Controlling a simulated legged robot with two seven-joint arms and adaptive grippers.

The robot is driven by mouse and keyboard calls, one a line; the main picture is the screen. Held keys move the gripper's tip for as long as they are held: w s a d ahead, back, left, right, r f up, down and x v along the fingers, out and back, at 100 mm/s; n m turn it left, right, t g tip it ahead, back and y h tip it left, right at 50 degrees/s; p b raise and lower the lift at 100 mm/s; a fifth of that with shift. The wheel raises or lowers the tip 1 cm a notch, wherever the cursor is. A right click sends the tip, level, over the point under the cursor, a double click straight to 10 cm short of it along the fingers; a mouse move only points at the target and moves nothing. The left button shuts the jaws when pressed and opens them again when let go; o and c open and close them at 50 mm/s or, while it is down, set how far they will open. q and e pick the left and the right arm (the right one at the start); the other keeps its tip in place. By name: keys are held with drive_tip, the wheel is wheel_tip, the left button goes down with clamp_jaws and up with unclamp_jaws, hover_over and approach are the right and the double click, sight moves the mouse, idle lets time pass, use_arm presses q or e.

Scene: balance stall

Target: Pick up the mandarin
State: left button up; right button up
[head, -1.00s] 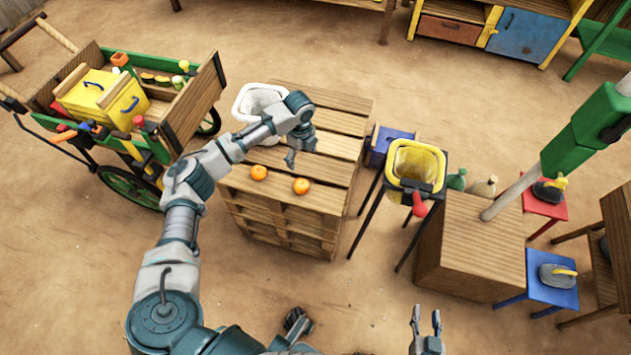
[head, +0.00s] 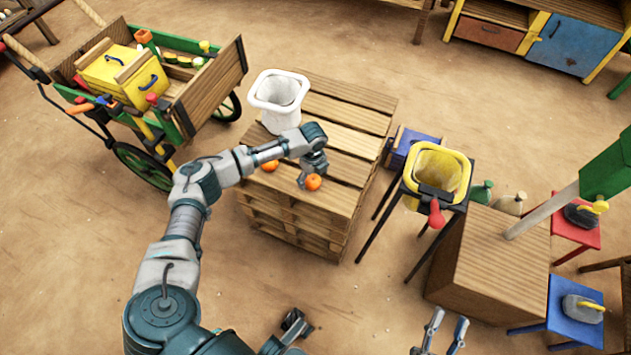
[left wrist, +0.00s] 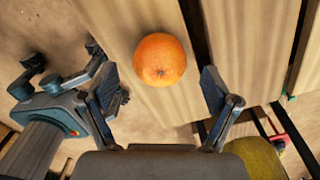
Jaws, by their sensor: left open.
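Two orange mandarins lie on the wooden pallet stack (head: 345,140). The right mandarin (head: 313,182) is at my left gripper (head: 306,184), and the left mandarin (head: 269,165) is partly hidden by my arm. In the left wrist view one mandarin (left wrist: 159,60) lies on a slat, ahead of and between the spread fingers of my left gripper (left wrist: 164,85). A gap shows on both sides of it, so the fingers do not touch it. My right gripper (head: 448,322) is at the bottom of the head view, fingers apart and empty.
A white bin (head: 279,92) stands on the pallets behind my arm. A yellow bucket (head: 438,172) on a dark stand and a wooden box (head: 490,262) are to the right. A cart (head: 190,105) stands to the left. The pallet's right half is clear.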

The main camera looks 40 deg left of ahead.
use_arm(q)
drive_tip(key=shift+f, duration=0.95)
drive_tip(key=shift+a, duration=0.3)
drive_tip(key=c, duration=0.8)
drive_tip(key=shift+d, duration=0.1)
drive_tip(key=c, duration=0.4)
drive_tip(key=shift+d, duration=0.1)
drive_tip(key=shift+c, duration=0.3)
drive_tip(key=shift+d, duration=0.1)
use_arm(e)
drive_tip(key=shift+s+r+t, duration=0.3)
drive_tip(key=shift+r+t, duration=0.35)
drive_tip(key=shift+t, duration=0.05)
use_arm(q)
drive_tip(key=shift+r, duration=0.1)
